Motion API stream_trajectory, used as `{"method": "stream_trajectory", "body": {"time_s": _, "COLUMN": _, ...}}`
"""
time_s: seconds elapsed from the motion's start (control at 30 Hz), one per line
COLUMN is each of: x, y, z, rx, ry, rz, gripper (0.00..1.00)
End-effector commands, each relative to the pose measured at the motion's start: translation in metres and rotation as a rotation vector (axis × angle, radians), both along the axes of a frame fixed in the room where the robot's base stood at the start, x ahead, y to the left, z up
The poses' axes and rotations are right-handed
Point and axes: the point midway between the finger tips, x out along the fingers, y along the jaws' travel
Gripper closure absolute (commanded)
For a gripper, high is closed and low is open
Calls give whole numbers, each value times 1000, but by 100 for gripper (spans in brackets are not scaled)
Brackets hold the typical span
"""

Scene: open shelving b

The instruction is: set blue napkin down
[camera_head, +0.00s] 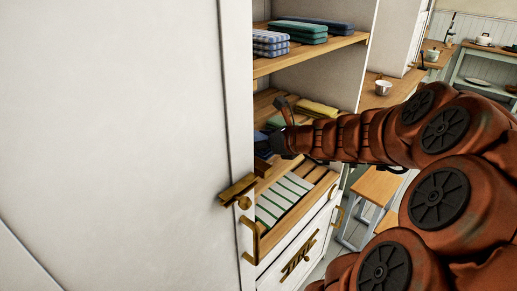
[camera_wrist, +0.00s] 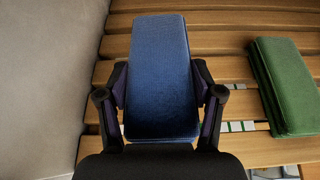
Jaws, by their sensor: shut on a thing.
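The blue napkin (camera_wrist: 160,75) is a folded, oblong stack in the wrist view, between the two fingers of my gripper (camera_wrist: 162,95). The fingers press on its left and right sides. It is over or on the wooden slats of a shelf; I cannot tell whether its underside touches them. In the head view, my gripper (camera_head: 275,142) reaches into the middle shelf of the cabinet, and a small part of the blue napkin (camera_head: 262,143) shows beside it. The cabinet's edge hides the rest.
A green folded napkin (camera_wrist: 287,85) lies to the right on the slatted shelf (camera_wrist: 225,45). A grey wall (camera_wrist: 50,80) stands close on the left. A yellow napkin (camera_head: 317,107) lies on the same shelf. Above are checked (camera_head: 270,42) and teal (camera_head: 300,30) stacks; a drawer below holds striped cloth (camera_head: 284,198).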

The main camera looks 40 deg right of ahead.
Motion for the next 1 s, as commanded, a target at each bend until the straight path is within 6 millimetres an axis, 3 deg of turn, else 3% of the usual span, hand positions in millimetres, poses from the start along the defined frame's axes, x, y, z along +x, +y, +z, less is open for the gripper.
{"method": "stream_trajectory", "body": {"time_s": 0.1, "x": 5, "y": 6, "z": -2, "rx": 1, "ry": 1, "rz": 1, "gripper": 72}}
{"method": "stream_trajectory", "body": {"time_s": 0.33, "x": 4, "y": 4, "z": -33, "rx": 2, "ry": 1, "rz": -1, "gripper": 72}}
{"method": "stream_trajectory", "body": {"time_s": 0.8, "x": 4, "y": 4, "z": -40, "rx": 0, "ry": 0, "rz": -1, "gripper": 72}}
{"method": "stream_trajectory", "body": {"time_s": 0.83, "x": 4, "y": 4, "z": -39, "rx": 0, "ry": 0, "rz": -1, "gripper": 31}}
{"method": "stream_trajectory", "body": {"time_s": 1.0, "x": 4, "y": 4, "z": -39, "rx": -1, "ry": 1, "rz": -1, "gripper": 13}}
